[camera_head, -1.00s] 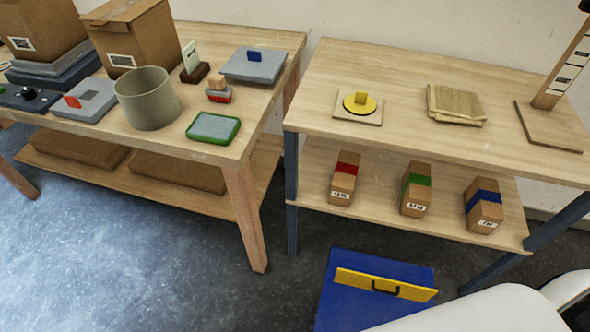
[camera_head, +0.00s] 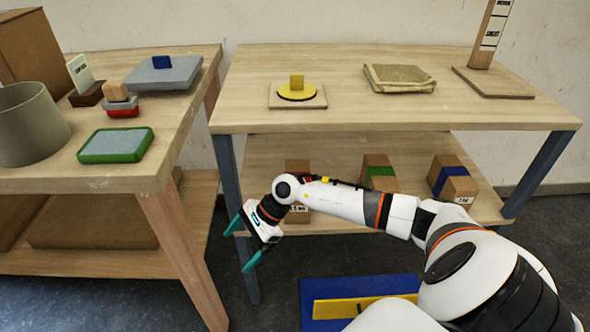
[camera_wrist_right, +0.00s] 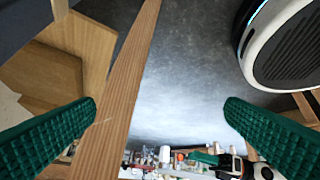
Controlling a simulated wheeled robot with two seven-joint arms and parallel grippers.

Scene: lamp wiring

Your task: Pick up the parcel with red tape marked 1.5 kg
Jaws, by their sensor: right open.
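The parcel with red tape (camera_head: 297,165) stands on the lower shelf of the right-hand table, leftmost of three parcels. My right forearm crosses in front of it, so only its top and a bit of its labelled lower front show; its tape is mostly hidden. My right gripper (camera_head: 238,251) is open and empty, left of the parcel and in front of the table's left leg, pointing down and left. In the right wrist view its teal fingers (camera_wrist_right: 161,106) are spread with nothing between them. At that view's bottom edge a green and white-black part (camera_wrist_right: 205,158) looks like my left gripper; its jaws are unclear.
A green-taped parcel (camera_head: 379,172) and a blue-taped parcel (camera_head: 452,180) share the shelf. The left workbench (camera_head: 120,183) and its leg stand close to my right gripper. A blue panel with a yellow bar (camera_head: 360,308) lies low in front. The tabletop overhangs the shelf.

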